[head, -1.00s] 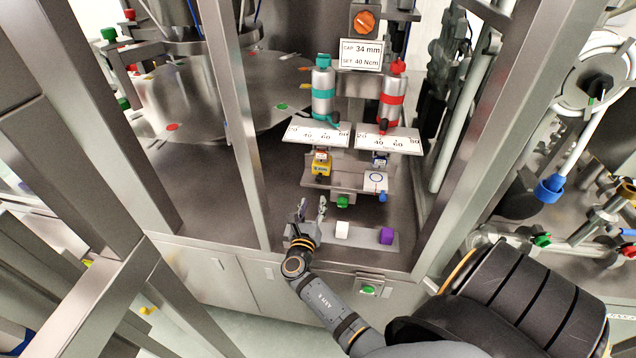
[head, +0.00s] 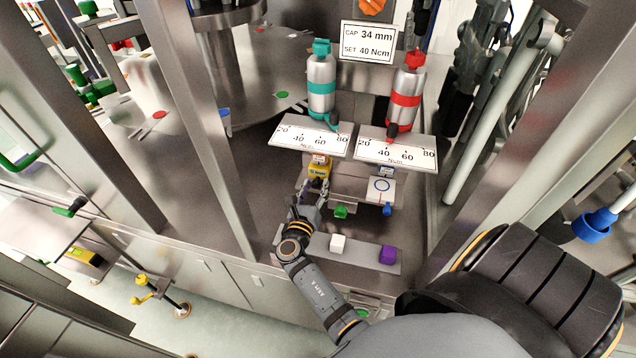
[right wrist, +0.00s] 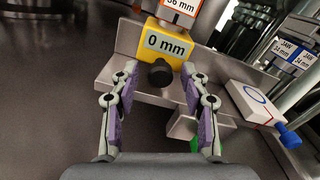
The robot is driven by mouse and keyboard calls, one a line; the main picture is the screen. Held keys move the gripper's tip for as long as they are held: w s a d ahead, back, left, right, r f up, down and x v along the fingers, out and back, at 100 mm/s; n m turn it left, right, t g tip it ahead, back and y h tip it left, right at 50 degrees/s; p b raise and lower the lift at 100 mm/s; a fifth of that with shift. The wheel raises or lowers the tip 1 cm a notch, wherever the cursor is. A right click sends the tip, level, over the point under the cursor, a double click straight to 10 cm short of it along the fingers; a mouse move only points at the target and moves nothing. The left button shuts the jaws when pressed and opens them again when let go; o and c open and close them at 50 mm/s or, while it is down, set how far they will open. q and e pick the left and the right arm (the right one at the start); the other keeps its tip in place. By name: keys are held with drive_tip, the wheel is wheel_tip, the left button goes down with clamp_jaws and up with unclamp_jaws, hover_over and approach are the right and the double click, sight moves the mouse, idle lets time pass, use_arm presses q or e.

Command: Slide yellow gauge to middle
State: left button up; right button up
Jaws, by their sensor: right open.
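The yellow gauge (head: 319,172) sits on a grey rail below the left dial scale. In the right wrist view the yellow gauge (right wrist: 166,46) reads "0 mm" and has a black knob (right wrist: 160,73) on its front. An orange-edged label ending in "6 mm" stands just above it, partly cut off. My right gripper (head: 312,192) is just in front of the gauge. In the wrist view its open fingers (right wrist: 160,88) stand left and right of the knob, apart from it, with nothing held. My left gripper is not in view.
A white block with a blue ring (head: 381,188) and blue knob is right of the gauge. A green button (head: 341,212) is below the rail. White (head: 337,243) and purple (head: 387,255) blocks stand on a front plate. Metal posts frame the opening.

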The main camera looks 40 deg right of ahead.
drive_tip(key=shift+s+a+r, duration=0.1)
drive_tip(key=shift+a, duration=0.05)
drive_tip(key=c, duration=0.3)
clamp_jaws()
